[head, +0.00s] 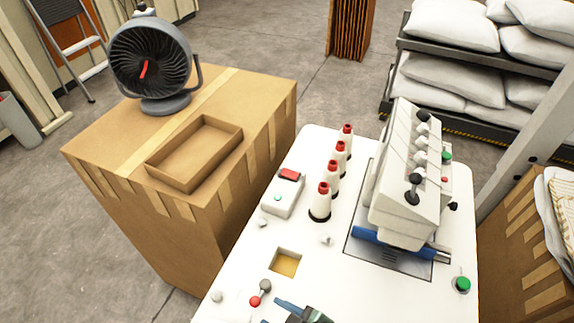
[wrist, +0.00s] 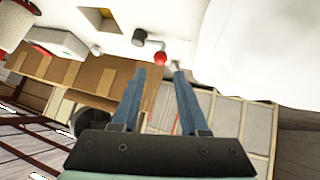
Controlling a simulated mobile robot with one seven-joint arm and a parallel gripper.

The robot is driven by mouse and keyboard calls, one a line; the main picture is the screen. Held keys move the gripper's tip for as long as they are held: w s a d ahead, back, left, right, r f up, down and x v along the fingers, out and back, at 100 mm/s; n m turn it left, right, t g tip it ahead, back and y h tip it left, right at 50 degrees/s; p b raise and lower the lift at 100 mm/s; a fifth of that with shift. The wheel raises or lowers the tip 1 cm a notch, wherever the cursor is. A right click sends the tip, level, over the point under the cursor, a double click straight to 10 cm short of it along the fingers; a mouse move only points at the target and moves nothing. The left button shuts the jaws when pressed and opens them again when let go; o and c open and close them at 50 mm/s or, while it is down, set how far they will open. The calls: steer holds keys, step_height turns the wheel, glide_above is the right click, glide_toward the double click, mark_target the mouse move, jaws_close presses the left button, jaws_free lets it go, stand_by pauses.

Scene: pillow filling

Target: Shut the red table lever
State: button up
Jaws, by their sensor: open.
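The red table lever is a small lever with a red ball knob (head: 254,301) and a dark round base (head: 265,286), at the front left of the white table (head: 345,285). In the wrist view its red ball (wrist: 160,57) appears just past my fingertips, between them in the picture, with the dark base (wrist: 139,37) beside it. My gripper (wrist: 160,73) is open with two blue fingers and nothing between them. In the head view my gripper (head: 273,311) is at the bottom edge, right of the lever and partly cut off. I see no contact with the lever.
A white machine (head: 405,185), several red-topped spools (head: 333,180) and a grey switch box (head: 284,195) stand on the table. A square hole (head: 286,262) lies behind the lever. A large cardboard box (head: 225,100) with a fan (head: 150,60) and open tray (head: 195,152) is left.

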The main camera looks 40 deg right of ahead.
steer(key=v, duration=0.3)
steer(key=shift+s+r, duration=0.2)
stand_by(0.4)
steer(key=w+a+r+m+t, duration=0.1)
steer(key=w+a+r+t, duration=0.3)
steer(key=w+r, duration=0.75)
steer(key=w+a+r+m+t, duration=0.1)
steer(key=w+a+r+t, duration=0.3)
steer(key=w+r, duration=0.75)
steer(key=s+a+r+t, duration=0.2)
steer(key=s+r+t, duration=0.1)
steer(key=r, duration=0.9)
steer(key=s+a+r+m+t, duration=0.1)
steer(key=s+a+r+t, duration=0.1)
steer(key=r, duration=1)
steer(key=s+a+r+t, duration=0.2)
steer(key=s+r+t, duration=0.3)
steer(key=r, duration=0.8)
steer(key=shift+s+a, duration=0.4)
steer(key=shift+s, duration=0.15)
